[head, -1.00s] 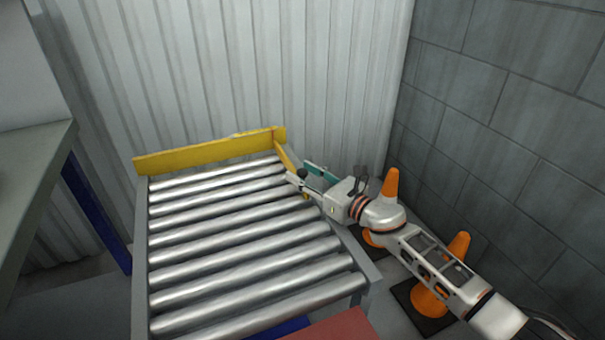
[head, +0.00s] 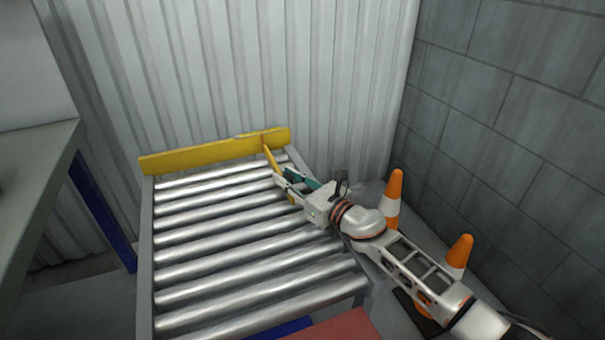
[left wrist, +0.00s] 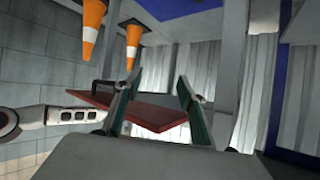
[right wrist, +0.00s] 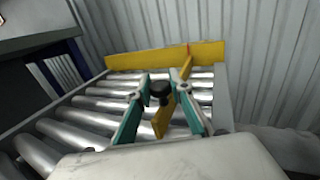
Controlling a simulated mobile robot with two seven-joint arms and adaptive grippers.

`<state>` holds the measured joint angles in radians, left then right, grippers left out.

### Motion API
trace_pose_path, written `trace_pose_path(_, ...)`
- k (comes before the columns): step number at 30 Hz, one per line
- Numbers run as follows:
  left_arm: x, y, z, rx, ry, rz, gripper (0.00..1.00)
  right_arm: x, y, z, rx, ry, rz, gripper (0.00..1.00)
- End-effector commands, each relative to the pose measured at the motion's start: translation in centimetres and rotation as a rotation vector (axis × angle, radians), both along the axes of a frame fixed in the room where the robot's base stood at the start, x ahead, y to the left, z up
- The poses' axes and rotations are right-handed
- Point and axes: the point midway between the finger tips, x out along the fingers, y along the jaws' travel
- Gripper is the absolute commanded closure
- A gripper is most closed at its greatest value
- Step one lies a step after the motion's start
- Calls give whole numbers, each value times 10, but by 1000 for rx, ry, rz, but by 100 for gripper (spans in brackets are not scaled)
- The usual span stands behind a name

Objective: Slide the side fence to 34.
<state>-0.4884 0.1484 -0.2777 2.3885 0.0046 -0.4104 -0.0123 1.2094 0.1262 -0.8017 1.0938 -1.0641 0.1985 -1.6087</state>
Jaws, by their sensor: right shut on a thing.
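The yellow side fence (head: 271,156) stands over the rollers near their right side, running forward from the yellow end board (head: 212,152). It also shows in the right wrist view (right wrist: 165,117), with a black knob (right wrist: 160,92) beside it. My right gripper (head: 281,177) is at the near part of the fence. In the right wrist view its teal fingers (right wrist: 160,88) stand on both sides of the knob and fence, shut on the knob. Scale numbers are not readable. My left gripper (left wrist: 158,92) is open in the left wrist view and not in the head view.
The roller table (head: 146,260) stands before a corrugated wall (head: 330,80). Orange cones (head: 394,190) stand right of it, close to my right arm. A red panel (head: 345,327) is at the bottom; a grey bench (head: 45,165) is at left.

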Motion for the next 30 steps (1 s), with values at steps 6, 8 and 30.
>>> trace_pose_path(6, -3, 1, -4, 6, 9, -1, 60, -4, 9, -1, 1, 1, 2, 100)
trace_pose_path(8, -3, 1, -4, 7, 10, -1, 60, -4, 9, -1, 1, 1, 2, 100)
trace_pose_path(30, -5, 2, -5, 7, 13, -2, 60, -15, -7, -1, -4, -3, -1, 63)
